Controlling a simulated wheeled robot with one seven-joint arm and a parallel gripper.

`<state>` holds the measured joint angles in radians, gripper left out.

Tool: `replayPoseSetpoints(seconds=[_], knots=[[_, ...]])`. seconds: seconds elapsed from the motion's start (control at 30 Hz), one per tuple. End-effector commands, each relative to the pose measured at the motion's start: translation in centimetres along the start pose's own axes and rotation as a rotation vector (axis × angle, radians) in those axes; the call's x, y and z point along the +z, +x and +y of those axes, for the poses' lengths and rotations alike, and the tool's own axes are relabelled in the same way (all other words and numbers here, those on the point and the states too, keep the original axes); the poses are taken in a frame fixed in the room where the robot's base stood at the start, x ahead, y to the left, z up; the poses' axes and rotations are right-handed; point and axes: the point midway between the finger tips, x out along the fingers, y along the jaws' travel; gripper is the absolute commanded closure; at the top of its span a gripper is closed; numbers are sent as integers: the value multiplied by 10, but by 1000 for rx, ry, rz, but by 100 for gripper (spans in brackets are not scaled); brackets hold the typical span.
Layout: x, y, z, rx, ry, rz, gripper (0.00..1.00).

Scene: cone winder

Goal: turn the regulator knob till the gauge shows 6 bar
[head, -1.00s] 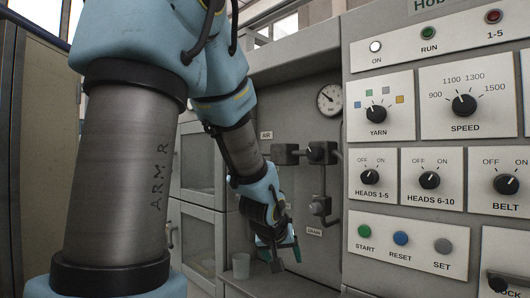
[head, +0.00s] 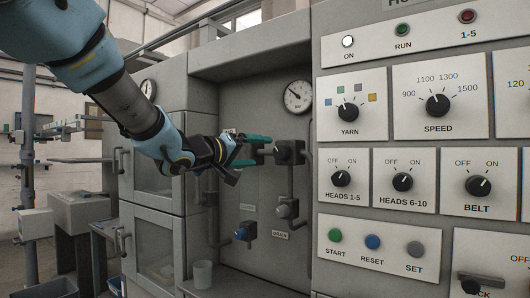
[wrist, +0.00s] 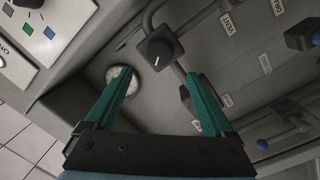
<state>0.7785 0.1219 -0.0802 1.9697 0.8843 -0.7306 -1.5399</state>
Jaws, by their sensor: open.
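The regulator knob (head: 282,152) is a black knob on the pipework in the grey recess. In the wrist view the black knob (wrist: 158,52) has a white mark and sits just beyond the fingertips, between their lines. The round white gauge (head: 298,96) is above the knob; its needle points to the upper left, but its numbers are too small to read. In the wrist view the gauge (wrist: 117,74) is partly hidden by the left finger. My gripper (head: 263,150) is open and empty, its teal fingers pointing at the knob from the left, apparently not touching it.
A grey valve (head: 288,209) and a blue-handled valve (head: 244,232) are below the knob. A cup (head: 203,274) stands on the ledge at the bottom. The control panel (head: 345,237) with its dials and buttons juts out on the right. A second gauge (head: 147,88) is at the left.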

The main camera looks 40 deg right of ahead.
Motion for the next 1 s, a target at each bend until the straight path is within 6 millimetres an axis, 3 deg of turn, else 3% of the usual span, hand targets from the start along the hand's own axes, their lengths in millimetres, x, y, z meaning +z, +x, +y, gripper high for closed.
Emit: replayPoseSetpoints(seconds=[0.2,0.43,0.87,1.0], knots=[[0,43,1,0,0,-2,13],[-1,75,0,-2,1,0,13],[0,84,-1,-4,0,2,13],[0,84,-1,-4,1,2,27]])
